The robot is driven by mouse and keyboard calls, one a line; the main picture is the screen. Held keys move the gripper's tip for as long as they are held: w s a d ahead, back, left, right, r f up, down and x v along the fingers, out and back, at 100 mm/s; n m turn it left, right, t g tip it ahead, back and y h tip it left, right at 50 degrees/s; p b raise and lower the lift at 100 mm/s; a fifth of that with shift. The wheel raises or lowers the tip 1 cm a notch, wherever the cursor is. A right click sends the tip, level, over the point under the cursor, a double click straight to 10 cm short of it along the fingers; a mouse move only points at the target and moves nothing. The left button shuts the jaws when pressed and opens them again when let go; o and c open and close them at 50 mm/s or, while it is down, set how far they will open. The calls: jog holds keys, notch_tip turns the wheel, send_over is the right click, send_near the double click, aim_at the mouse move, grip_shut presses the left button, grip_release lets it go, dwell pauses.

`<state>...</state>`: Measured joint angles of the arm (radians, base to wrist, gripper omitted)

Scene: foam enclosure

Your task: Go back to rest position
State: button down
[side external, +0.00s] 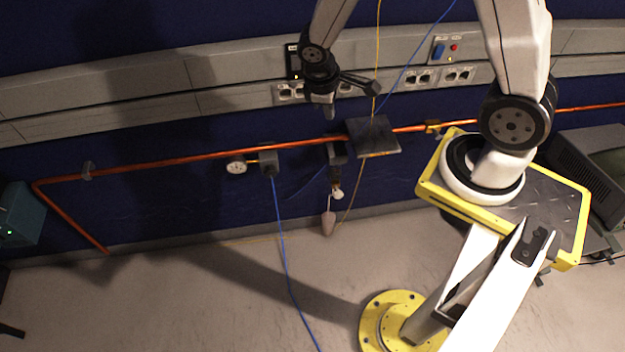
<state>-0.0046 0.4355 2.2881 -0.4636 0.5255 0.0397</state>
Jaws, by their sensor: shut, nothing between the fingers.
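My gripper (326,104) hangs at the upper middle of the side external view, at the end of my arm. It points down, in front of the wall sockets and above the copper pipe. Its fingers are small and dark here; they look closed, with nothing held between them. It appears apart from the pipe and the wall, though the depth is hard to judge. My arm's base stands on a yellow-edged platform (572,240) at the right.
A copper pipe (200,155) runs along the blue wall, with a gauge (237,166) and a dark square plate (373,137) by it. A blue cable (283,255) and a yellow cable (378,50) hang nearby. The left floor is mostly clear.

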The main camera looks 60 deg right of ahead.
jog(key=s+a+r+m+t+y, duration=0.2)
jog(key=s+a+r+m+t, duration=0.1)
jog(key=r, duration=0.4)
jog(key=shift+s+a+r+m+y, duration=0.2)
jog(key=shift+a+m+y, duration=0.15)
jog(key=shift+m, duration=0.35)
